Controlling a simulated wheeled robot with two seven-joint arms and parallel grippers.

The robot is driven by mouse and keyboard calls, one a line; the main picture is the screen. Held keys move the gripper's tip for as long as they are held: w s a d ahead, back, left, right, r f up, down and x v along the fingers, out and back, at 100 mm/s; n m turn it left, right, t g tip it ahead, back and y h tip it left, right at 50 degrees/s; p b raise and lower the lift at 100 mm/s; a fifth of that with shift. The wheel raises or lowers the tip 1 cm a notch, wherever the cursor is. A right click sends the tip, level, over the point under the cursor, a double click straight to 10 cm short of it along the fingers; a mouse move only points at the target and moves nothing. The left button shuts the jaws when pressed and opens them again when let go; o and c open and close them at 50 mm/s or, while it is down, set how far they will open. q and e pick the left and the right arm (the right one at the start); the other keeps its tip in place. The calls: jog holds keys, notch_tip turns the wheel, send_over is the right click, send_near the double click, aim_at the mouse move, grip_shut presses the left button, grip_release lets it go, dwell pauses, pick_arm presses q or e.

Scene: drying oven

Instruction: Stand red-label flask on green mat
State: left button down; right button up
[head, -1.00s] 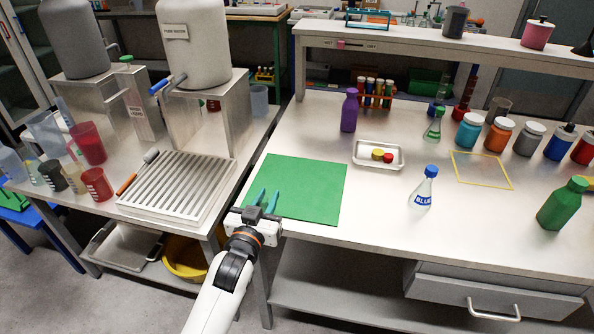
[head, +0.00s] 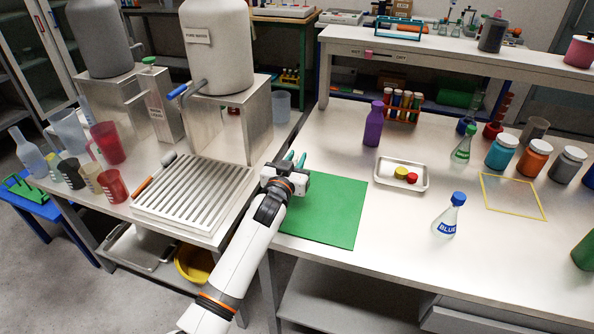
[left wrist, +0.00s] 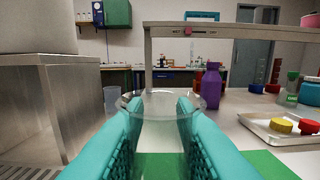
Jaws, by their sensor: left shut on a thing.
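My left gripper (head: 295,160) is at the back left corner of the green mat (head: 335,220) in the head view. In the left wrist view its teal fingers (left wrist: 160,125) are shut on a clear glass vessel (left wrist: 160,107) with a wide round rim. Its label is not visible, so I cannot tell whether it is the red-label flask. The vessel hardly shows in the head view. The green mat (left wrist: 262,163) lies below it, with no object seen standing on its bare part. My right gripper is not in view.
A flask labelled BLUE (head: 449,216) stands right of the mat. A tray (head: 384,172) with yellow and red caps and a purple bottle (head: 373,124) are behind it. A slotted drain rack (head: 187,205) lies on the left bench, across a gap.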

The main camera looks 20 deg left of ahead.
pick_arm(q)
jog(key=shift+f, duration=1.45)
jog(key=c, duration=1.2)
grip_release()
jog(key=shift+f, duration=0.1)
jog(key=shift+s, duration=0.4)
jog(key=s, duration=1.1)
jog(key=shift+s+a, duration=0.15)
jog(key=shift+a, duration=0.05)
